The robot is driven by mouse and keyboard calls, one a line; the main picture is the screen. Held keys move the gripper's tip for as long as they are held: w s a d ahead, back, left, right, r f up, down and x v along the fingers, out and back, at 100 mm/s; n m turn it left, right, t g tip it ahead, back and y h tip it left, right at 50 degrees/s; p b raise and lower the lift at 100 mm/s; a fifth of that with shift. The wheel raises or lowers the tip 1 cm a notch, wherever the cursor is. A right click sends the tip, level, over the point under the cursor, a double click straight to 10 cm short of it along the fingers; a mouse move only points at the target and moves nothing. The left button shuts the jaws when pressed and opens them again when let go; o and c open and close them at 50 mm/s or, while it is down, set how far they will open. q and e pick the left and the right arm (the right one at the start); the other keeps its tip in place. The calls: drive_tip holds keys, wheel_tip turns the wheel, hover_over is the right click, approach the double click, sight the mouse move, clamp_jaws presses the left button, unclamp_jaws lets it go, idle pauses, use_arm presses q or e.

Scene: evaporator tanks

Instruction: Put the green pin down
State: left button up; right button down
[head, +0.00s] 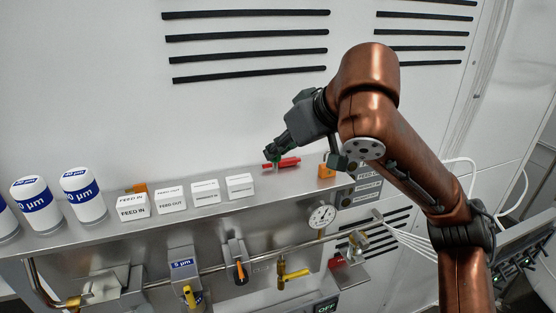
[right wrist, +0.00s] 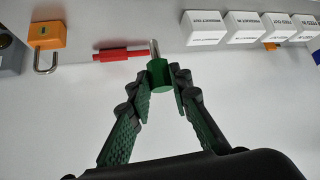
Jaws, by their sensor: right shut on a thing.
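The green pin (right wrist: 160,75) has a green head and a grey metal shaft. My right gripper (right wrist: 160,92) is shut on the green head, with the shaft pointing away from the fingers. In the head view my right gripper (head: 275,155) is over the steel shelf (head: 225,183), close to a red pin (head: 287,162). The red pin (right wrist: 120,54) lies on its side beside the green pin's shaft in the right wrist view. I cannot tell whether the green pin touches the shelf. My left gripper is not in view.
White labelled blocks (head: 171,199) and white-and-blue filter cartridges (head: 83,194) stand on the shelf to the left. An orange padlock (right wrist: 46,38) lies near the red pin. A gauge (head: 322,215), valves and a pipe sit below the shelf's front edge.

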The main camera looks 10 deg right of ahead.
sight(276, 165)
drive_tip(key=f, duration=0.2)
drive_tip(key=f+p, duration=0.1)
drive_tip(key=f, duration=0.1)
drive_tip(key=shift+w+a, duration=0.1)
drive_tip(key=shift+w, duration=0.2)
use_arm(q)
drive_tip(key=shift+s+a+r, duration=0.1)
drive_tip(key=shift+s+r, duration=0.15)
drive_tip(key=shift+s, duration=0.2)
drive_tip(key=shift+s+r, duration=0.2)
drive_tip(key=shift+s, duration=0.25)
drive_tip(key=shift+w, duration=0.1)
use_arm(e)
drive_tip(key=shift+a+f, duration=0.1)
drive_tip(key=shift+f, duration=0.15)
drive_tip(key=c, duration=1.8)
unclamp_jaws()
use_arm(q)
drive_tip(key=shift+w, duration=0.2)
use_arm(e)
drive_tip(key=shift+o, duration=0.2)
